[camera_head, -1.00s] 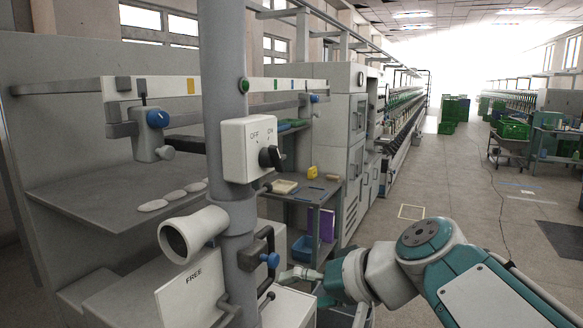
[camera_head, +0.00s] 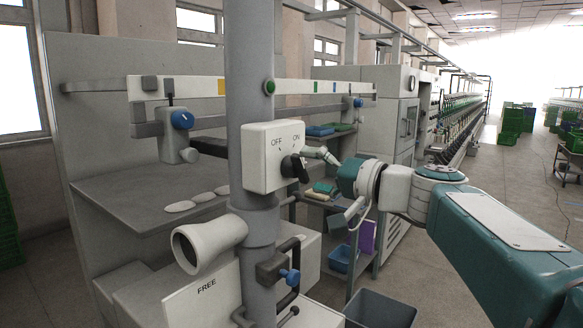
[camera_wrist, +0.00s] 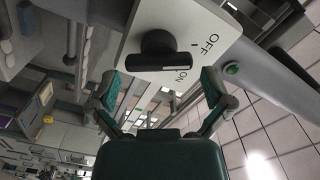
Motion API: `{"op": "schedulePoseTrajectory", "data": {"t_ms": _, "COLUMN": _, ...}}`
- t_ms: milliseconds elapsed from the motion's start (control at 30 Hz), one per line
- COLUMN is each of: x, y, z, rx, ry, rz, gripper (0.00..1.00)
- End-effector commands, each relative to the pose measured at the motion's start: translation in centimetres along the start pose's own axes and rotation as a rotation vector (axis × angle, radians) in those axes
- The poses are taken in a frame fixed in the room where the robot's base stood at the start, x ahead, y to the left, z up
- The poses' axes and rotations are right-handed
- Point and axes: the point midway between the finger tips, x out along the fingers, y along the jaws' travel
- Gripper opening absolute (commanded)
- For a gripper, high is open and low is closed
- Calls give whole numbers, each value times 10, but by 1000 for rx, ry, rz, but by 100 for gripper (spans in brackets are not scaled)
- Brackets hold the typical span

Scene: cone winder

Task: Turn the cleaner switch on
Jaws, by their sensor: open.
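The cleaner switch is a white box (camera_head: 268,155) on a grey post, marked OFF and ON, with a black rotary knob (camera_head: 294,168) at its lower right. I cannot tell for sure which mark the knob points to. In the wrist view the box's face (camera_wrist: 205,22) and the knob (camera_wrist: 158,52) lie just ahead. My gripper (camera_wrist: 160,88) is open and empty, with one green-padded finger on each side, below the knob in that picture. In the head view my gripper (camera_head: 328,156) is just right of the knob, apparently not touching it.
A green button (camera_head: 269,88) is on the post above the box. A shelf with colored items (camera_head: 322,190) stands behind my gripper.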

Motion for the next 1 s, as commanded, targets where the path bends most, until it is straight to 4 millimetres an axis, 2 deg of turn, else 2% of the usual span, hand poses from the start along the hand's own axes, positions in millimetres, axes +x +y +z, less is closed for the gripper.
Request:
{"op": "schedulePoseTrajectory", "data": {"t_ms": 233, "x": 35, "y": 0, "z": 2, "rx": -1, "ry": -1, "rz": 3, "gripper": 100}}
{"op": "schedulePoseTrajectory", "data": {"t_ms": 400, "x": 44, "y": 0, "z": 4, "rx": -2, "ry": -1, "rz": 6, "gripper": 100}}
{"op": "schedulePoseTrajectory", "data": {"t_ms": 567, "x": 42, "y": 0, "z": 3, "rx": -1, "ry": 0, "rz": 5, "gripper": 100}}
{"op": "schedulePoseTrajectory", "data": {"t_ms": 600, "x": 41, "y": 0, "z": 2, "rx": -1, "ry": 1, "rz": 4, "gripper": 91}}
{"op": "schedulePoseTrajectory", "data": {"t_ms": 633, "x": 41, "y": 0, "z": 2, "rx": -1, "ry": 1, "rz": 4, "gripper": 78}}
{"op": "schedulePoseTrajectory", "data": {"t_ms": 667, "x": 40, "y": 0, "z": 2, "rx": -1, "ry": 1, "rz": 4, "gripper": 64}}
{"op": "schedulePoseTrajectory", "data": {"t_ms": 700, "x": 40, "y": 0, "z": 1, "rx": 0, "ry": 1, "rz": 3, "gripper": 46}}
{"op": "schedulePoseTrajectory", "data": {"t_ms": 733, "x": 39, "y": 0, "z": 1, "rx": 0, "ry": 1, "rz": 3, "gripper": 43}}
{"op": "schedulePoseTrajectory", "data": {"t_ms": 1000, "x": 34, "y": 1, "z": -2, "rx": 11, "ry": 6, "rz": 2, "gripper": 43}}
